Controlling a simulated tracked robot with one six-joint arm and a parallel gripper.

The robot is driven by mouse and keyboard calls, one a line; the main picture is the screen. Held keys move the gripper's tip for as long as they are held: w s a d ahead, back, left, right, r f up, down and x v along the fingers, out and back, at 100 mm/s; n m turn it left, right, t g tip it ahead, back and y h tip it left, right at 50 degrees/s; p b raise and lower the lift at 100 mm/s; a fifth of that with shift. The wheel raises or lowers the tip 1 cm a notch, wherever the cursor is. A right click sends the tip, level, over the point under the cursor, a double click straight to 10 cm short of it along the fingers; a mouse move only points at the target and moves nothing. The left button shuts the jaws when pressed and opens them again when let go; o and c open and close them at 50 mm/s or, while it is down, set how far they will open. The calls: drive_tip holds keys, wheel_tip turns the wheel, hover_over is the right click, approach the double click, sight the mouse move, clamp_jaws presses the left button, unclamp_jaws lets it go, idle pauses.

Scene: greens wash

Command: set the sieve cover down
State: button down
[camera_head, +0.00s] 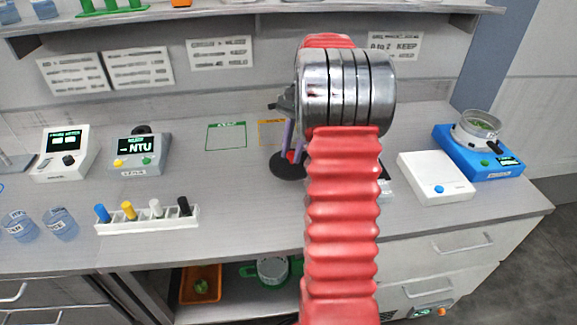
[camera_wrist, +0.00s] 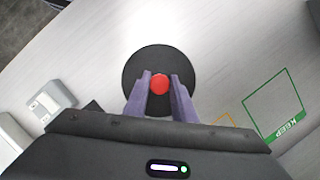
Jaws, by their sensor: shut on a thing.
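The sieve cover is a black disc with a red knob, and it shows in the wrist view (camera_wrist: 160,58) and in the head view (camera_head: 284,172). My gripper (camera_wrist: 159,84) has its two purple fingers shut on the red knob. In the head view my gripper (camera_head: 292,152) points down over the bench, left of my red arm. The cover looks level and close to the bench top; I cannot tell whether it touches it.
A green-outlined square (camera_head: 226,136) and an orange-outlined square (camera_head: 272,123) lie behind the cover. A white box (camera_head: 436,178) stands to the right. A rack of coloured pens (camera_head: 150,220) and two meters stand to the left. Bare bench lies left of the cover.

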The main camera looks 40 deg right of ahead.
drive_tip(key=shift+f, duration=0.45)
drive_tip(key=shift+w, duration=0.1)
drive_tip(key=shift+f, duration=1.9)
drive_tip(key=c, duration=1.5)
unclamp_jaws()
drive_tip(key=shift+r, duration=0.1)
drive_tip(key=v, duration=1.1)
drive_tip(key=shift+d+r, duration=0.15)
drive_tip(key=shift+r, duration=0.25)
